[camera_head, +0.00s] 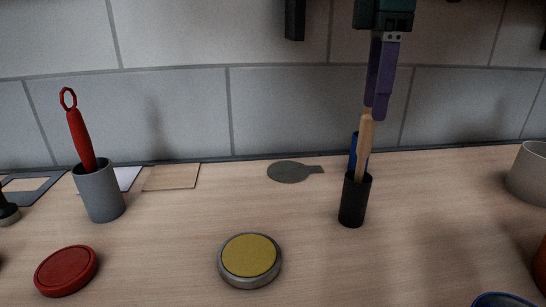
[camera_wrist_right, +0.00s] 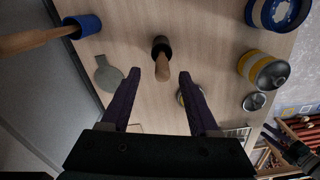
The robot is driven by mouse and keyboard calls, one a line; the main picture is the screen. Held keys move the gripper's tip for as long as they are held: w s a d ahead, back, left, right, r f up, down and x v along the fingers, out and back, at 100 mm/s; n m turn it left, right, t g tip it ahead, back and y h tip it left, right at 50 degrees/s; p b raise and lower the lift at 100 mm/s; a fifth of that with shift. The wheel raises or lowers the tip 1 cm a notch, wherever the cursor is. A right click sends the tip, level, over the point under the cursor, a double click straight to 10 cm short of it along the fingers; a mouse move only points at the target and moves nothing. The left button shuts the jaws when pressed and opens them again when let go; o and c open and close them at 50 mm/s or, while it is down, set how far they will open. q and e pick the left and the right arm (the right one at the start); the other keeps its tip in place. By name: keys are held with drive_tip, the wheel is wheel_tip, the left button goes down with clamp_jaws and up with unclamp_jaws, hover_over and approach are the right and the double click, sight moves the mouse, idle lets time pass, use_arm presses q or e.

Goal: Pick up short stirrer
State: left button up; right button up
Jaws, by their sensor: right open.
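A short wooden stirrer (camera_head: 364,140) stands in a black cup (camera_head: 353,204), leaning slightly; its upper end shows in the right wrist view (camera_wrist_right: 162,68). My right gripper (camera_head: 379,114) is above the cup, fingers pointing down. In the wrist view its purple fingers (camera_wrist_right: 159,75) are open, apart on either side of the stirrer's top. I cannot tell whether they touch it. Behind it a longer wooden handle (camera_wrist_right: 28,41) rises from a blue holder (camera_wrist_right: 88,25), mostly hidden in the head view. A dark shape that may be my left gripper (camera_wrist_right: 278,137) shows at the wrist view's right edge.
A grey cup (camera_head: 100,195) with a red whisk-like tool (camera_head: 80,138) stands left. A yellow-topped tin (camera_head: 249,256), a red lid (camera_head: 66,271) and a flat grey paddle shape (camera_head: 289,172) lie on the counter. A beige mug (camera_head: 528,175) stands right. The tiled wall is close behind.

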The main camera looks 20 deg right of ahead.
sight(363, 155)
drive_tip(key=f, duration=0.7)
drive_tip(key=shift+a+f, duration=0.25)
drive_tip(key=shift+a, duration=0.1)
clamp_jaws()
